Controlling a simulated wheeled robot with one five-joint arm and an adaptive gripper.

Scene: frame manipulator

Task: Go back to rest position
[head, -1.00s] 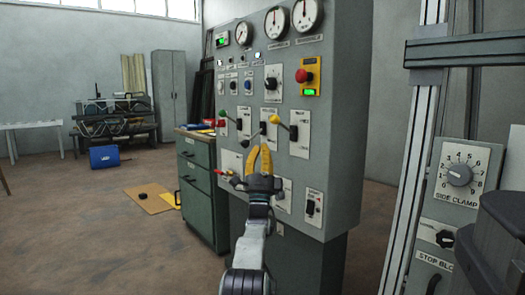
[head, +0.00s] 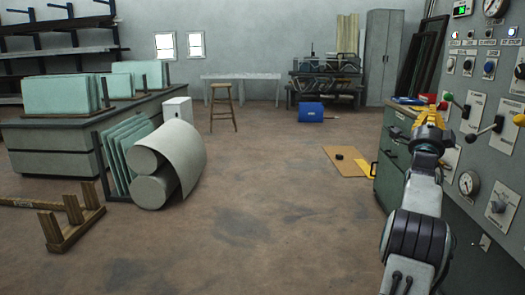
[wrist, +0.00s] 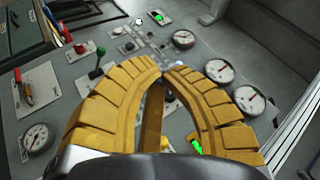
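My gripper (head: 432,122) has yellow ribbed fingers and stands at the right of the head view, in front of the grey control panel (head: 474,128). In the wrist view the two fingers of my gripper (wrist: 161,67) curve together and their tips meet or nearly meet. I see nothing held at the tips. The panel with its gauges and levers lies beyond the fingers in the wrist view. I cannot tell how far the fingers are from the panel.
A green cabinet (head: 392,180) stands beside the panel. A rolled sheet (head: 185,160), glass panes (head: 125,150) and a wooden rack (head: 72,222) stand at left. A stool (head: 222,107) and blue box (head: 311,112) are farther back. The middle floor is clear.

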